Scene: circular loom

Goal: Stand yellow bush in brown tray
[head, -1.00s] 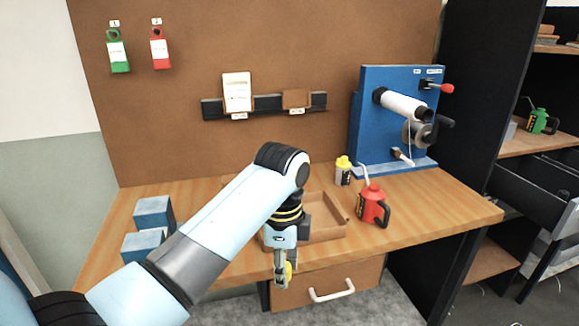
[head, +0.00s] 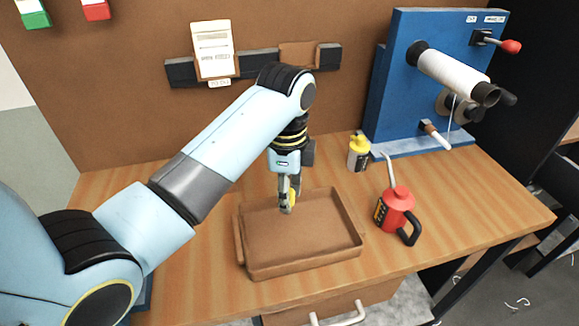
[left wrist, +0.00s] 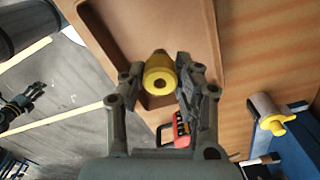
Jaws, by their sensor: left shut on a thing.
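The fingers also show on both sides of the bush in the left wrist view (left wrist: 160,85). The brown tray (head: 305,265) is a shallow open box on the workbench, with a bare floor. The gripper is over the tray's back part; its exact height above the floor is hard to tell.
A red oil can (head: 396,210) with a thin spout stands right of the tray. A yellow-capped bottle (head: 358,153) stands behind it. A blue winding stand (head: 400,85) is at the back right. Bare bench (head: 455,205) lies at the right.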

